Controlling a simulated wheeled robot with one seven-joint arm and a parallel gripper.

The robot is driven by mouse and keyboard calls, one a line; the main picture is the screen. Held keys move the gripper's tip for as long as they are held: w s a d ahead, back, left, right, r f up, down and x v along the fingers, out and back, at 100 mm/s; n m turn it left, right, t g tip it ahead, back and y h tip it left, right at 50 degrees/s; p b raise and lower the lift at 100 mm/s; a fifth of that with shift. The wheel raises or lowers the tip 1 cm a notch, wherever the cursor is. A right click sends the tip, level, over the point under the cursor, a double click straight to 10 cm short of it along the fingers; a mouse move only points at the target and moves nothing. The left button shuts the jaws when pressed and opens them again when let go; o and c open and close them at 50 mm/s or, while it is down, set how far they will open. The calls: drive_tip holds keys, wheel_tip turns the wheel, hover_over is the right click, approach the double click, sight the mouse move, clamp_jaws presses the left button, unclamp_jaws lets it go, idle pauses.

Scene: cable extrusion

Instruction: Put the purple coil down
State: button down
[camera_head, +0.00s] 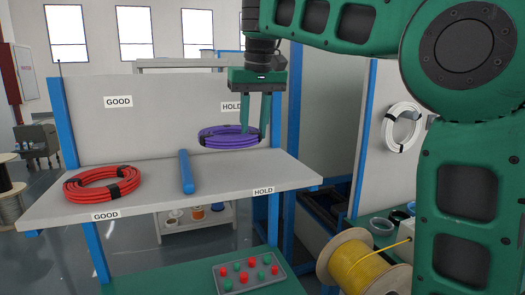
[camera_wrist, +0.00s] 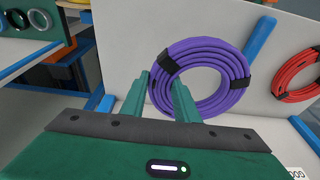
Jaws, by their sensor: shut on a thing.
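The purple coil (camera_head: 222,141) with black bands is at the HOLD side of the shelf, right of the blue divider. My gripper (camera_head: 258,135) points down at the coil's right side and is shut on it. In the wrist view the purple coil (camera_wrist: 212,88) lies beyond my gripper (camera_wrist: 163,85), with its near left edge between the two green fingers.
A red coil (camera_head: 101,184) lies on the GOOD side, left of the blue divider (camera_head: 186,171). The grey shelf (camera_head: 150,203) is clear between coil and divider. A back panel (camera_head: 160,110) stands behind. A white coil (camera_head: 402,127) hangs at right, above a yellow spool (camera_head: 355,265).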

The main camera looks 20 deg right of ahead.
sight(266, 163)
drive_tip(key=shift+w+d+f, duration=0.2)
drive_tip(key=shift+d+f, duration=0.15)
drive_tip(key=shift+d, duration=0.3)
drive_tip(key=shift+w+d+f, duration=0.25)
drive_tip(key=shift+d+f, duration=0.15)
drive_tip(key=shift+d, duration=0.2)
drive_tip(key=shift+w+d+f, duration=0.2)
drive_tip(key=shift+d+f, duration=0.15)
drive_tip(key=shift+d, duration=0.3)
drive_tip(key=shift+s+x, duration=0.2)
drive_tip(key=shift+x, duration=0.75)
drive_tip(key=shift+s+x, duration=0.25)
drive_tip(key=shift+x, duration=0.75)
drive_tip(key=shift+f, duration=0.7)
drive_tip(key=c, duration=1.4)
unclamp_jaws()
drive_tip(key=shift+f, duration=0.1)
drive_tip(key=shift+s+d+f, duration=0.1)
